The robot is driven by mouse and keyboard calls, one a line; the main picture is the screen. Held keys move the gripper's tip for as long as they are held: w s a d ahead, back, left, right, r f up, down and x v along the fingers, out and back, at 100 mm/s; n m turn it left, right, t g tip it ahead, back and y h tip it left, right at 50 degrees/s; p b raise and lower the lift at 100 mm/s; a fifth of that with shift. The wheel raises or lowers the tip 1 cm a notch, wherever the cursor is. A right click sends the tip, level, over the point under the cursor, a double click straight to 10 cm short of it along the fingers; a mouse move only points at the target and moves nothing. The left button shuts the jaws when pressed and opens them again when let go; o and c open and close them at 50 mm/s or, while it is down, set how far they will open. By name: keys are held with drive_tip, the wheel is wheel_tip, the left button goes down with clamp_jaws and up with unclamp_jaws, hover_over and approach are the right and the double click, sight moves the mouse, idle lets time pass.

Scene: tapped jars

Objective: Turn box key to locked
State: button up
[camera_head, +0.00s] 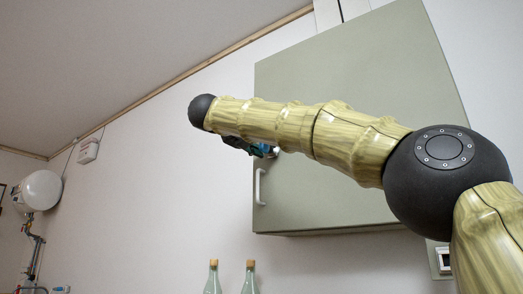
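The box (330,205) is a grey-green wall cabinet with its door shut. It has a white handle (259,187) near its left edge. My gripper (264,150), dark with blue parts, is at the upper left part of the door, just above the handle. My own arm hides most of it. A small silvery piece (275,152) shows at its fingertips against the door; I cannot tell whether it is the key or lock. Whether the fingers are shut on it cannot be told.
Two corked bottles (213,278) (249,277) stand below the cabinet. A small panel (444,261) is on the wall at the lower right. A white tank (41,190) and a wall unit (88,150) are at the far left. The wall left of the cabinet is clear.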

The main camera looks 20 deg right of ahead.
drive_tip(key=m+b, duration=0.2)
drive_tip(key=shift+f+m, duration=0.15)
drive_tip(key=shift+m, duration=0.15)
drive_tip(key=shift+m+b, duration=0.7)
drive_tip(key=shift+m, duration=0.6)
drive_tip(key=shift+m+b, duration=0.9)
drive_tip(key=shift+m, duration=0.6)
drive_tip(key=shift+m+b, duration=0.75)
drive_tip(key=shift+m, duration=0.95)
drive_tip(key=m+b, duration=0.1)
drive_tip(key=m, duration=0.4)
drive_tip(key=shift+m, duration=0.4)
drive_tip(key=shift+s+d+m+b, duration=0.1)
drive_tip(key=shift+m+b, duration=0.3)
drive_tip(key=shift+m, duration=2.5)
